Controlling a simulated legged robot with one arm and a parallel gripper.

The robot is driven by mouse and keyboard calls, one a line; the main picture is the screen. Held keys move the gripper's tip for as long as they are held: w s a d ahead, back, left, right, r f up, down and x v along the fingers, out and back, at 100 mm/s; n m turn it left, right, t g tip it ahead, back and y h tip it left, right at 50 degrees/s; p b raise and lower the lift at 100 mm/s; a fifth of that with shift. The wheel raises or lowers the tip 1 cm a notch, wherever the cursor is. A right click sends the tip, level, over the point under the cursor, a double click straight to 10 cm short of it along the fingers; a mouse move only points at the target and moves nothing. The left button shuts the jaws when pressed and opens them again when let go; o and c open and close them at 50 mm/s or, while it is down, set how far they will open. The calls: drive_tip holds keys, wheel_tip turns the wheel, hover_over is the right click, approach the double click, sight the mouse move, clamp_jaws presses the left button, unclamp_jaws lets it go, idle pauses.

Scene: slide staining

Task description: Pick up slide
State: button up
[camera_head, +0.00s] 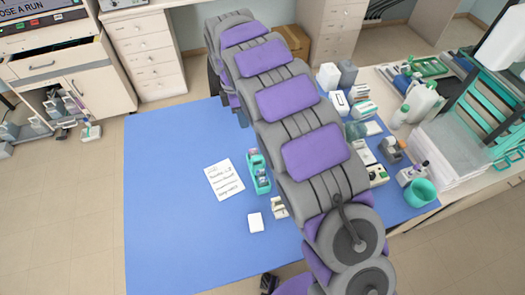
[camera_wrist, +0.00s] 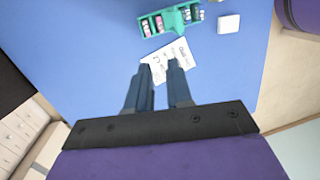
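I cannot make out a separate slide for certain in either view. A teal rack (camera_head: 259,174) with small items in its slots stands on the blue mat. In the wrist view the rack (camera_wrist: 172,21) is at the top, holding several pink, white and dark items. A white card with handwriting (camera_head: 224,180) lies beside the rack; the card (camera_wrist: 170,60) also shows just beyond my fingertips. My gripper (camera_wrist: 159,66) has its two dark fingers apart with nothing seen between them, and it appears above the mat. In the head view my arm hides the gripper.
The blue mat (camera_head: 170,200) is clear on its left. A small white square (camera_head: 256,222) lies near the rack; a small pale holder (camera_head: 279,207) is beside my arm. Bottles, boxes and a teal cup (camera_head: 420,191) crowd the right. Drawer cabinets (camera_head: 143,52) stand behind.

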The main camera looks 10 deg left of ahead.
hover_over(254, 154)
drive_tip(key=s+a, duration=0.1)
wheel_tip(254, 154, down, 6)
drive_tip(key=f, duration=0.4)
drive_tip(key=f+b, duration=0.1)
drive_tip(key=f, duration=0.1)
drive_tip(key=shift+s+a, duration=0.1)
drive_tip(key=shift+s, duration=0.3)
drive_tip(key=shift+d+f, duration=0.25)
drive_tip(key=f, duration=0.1)
drive_tip(key=d+f, duration=0.1)
drive_tip(key=f, duration=0.2)
drive_tip(key=shift+d+b, duration=0.35)
drive_tip(key=shift+d, duration=0.05)
drive_tip(key=shift+f, duration=0.25)
drive_tip(key=shift+a, duration=0.25)
drive_tip(key=shift+c, duration=0.4)
